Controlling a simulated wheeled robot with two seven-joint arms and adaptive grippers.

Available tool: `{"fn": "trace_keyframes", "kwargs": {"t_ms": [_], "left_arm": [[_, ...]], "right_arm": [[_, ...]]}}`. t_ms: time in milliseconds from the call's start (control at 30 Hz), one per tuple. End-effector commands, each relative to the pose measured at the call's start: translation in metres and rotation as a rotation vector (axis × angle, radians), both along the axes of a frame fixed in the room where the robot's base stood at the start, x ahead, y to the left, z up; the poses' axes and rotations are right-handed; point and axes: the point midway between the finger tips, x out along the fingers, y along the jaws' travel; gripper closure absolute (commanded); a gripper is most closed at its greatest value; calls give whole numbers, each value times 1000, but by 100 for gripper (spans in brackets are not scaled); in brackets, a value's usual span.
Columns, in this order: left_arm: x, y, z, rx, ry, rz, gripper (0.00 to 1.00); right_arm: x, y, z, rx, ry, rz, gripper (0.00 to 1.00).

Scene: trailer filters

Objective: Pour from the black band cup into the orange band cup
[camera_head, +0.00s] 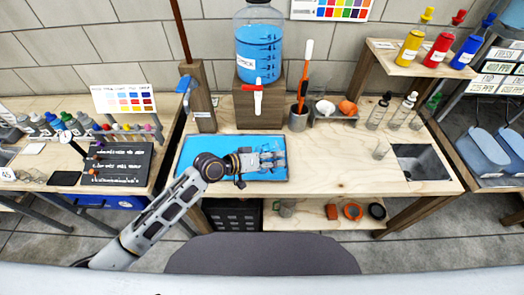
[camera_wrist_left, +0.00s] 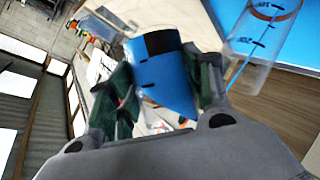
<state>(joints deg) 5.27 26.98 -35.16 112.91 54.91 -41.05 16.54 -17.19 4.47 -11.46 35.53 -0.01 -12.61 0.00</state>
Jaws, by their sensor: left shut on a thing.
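My left gripper (camera_head: 262,160) is over the blue mat (camera_head: 205,160) on the workbench. In the left wrist view the left gripper (camera_wrist_left: 165,90) is shut on a clear cup with a black band (camera_wrist_left: 160,42), which holds blue liquid (camera_wrist_left: 165,80). The cup looks tilted in this view. Beside it, apart from the fingers, is a clear cup with an orange-brown band (camera_wrist_left: 270,12) and dark marks. My right gripper is not in view.
A large bottle of blue liquid (camera_head: 258,55) stands on a wooden block (camera_head: 258,105) behind the mat. A holder with an orange tool (camera_head: 299,118) and small dropper bottles (camera_head: 378,112) stand to the right.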

Motion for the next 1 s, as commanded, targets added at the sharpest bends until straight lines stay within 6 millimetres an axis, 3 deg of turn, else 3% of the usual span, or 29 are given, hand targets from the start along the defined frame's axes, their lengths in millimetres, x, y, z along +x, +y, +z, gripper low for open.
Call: {"fn": "trace_keyframes", "kwargs": {"t_ms": [1000], "left_arm": [[1,0,3,-42,55,-1,80]], "right_arm": [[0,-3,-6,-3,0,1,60]]}}
